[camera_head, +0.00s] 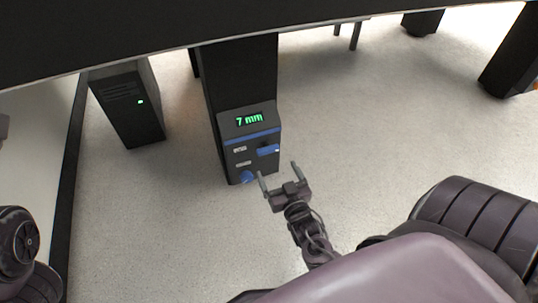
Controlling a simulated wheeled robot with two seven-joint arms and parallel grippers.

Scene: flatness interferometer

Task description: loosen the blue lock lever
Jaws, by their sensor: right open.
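The blue lock lever (268,149) sticks out to the right from the front of a dark control box (234,162). The box sits low on a black column and its display (249,119) reads "7 mm" in green. A round blue knob (247,177) is at the lower edge of the same panel. My right gripper (279,174) is open and empty, just below and to the right of the lever, with its fingers pointing up toward the panel. It looks apart from the lever, though the depth gap is hard to judge. No left gripper shows.
A black table edge (180,42) spans the top of the view. The speckled floor (370,120) right of the panel is clear. Dark feet stand at the upper right.

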